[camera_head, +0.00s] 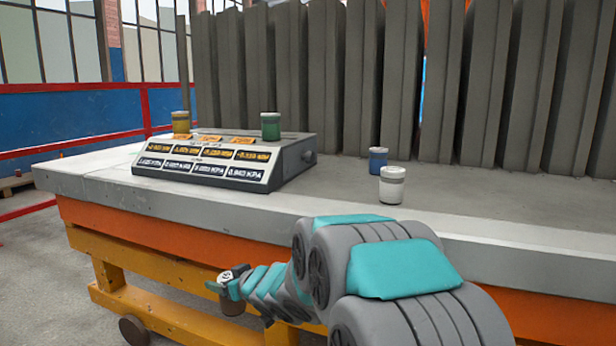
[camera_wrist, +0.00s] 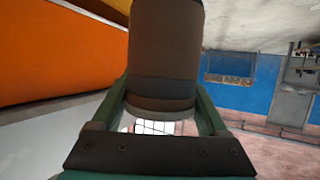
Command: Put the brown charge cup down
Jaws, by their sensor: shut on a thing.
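The brown charge cup (camera_wrist: 165,50) is held between the green fingers of my gripper (camera_wrist: 160,100) in the wrist view. In the head view my gripper (camera_head: 227,284) is shut on the cup (camera_head: 232,306), which hangs in front of the bench, below its top edge. The cup is partly hidden by my gripper there. It is clear of the bench top (camera_head: 100,181).
A grey readout box (camera_head: 240,179) stands on the bench, with a yellow cup (camera_head: 180,123) and a green cup (camera_head: 270,126) at its top. A white cup (camera_head: 391,187) and a blue cup (camera_head: 378,160) stand to the right. Grey upright panels (camera_head: 335,80) line the back.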

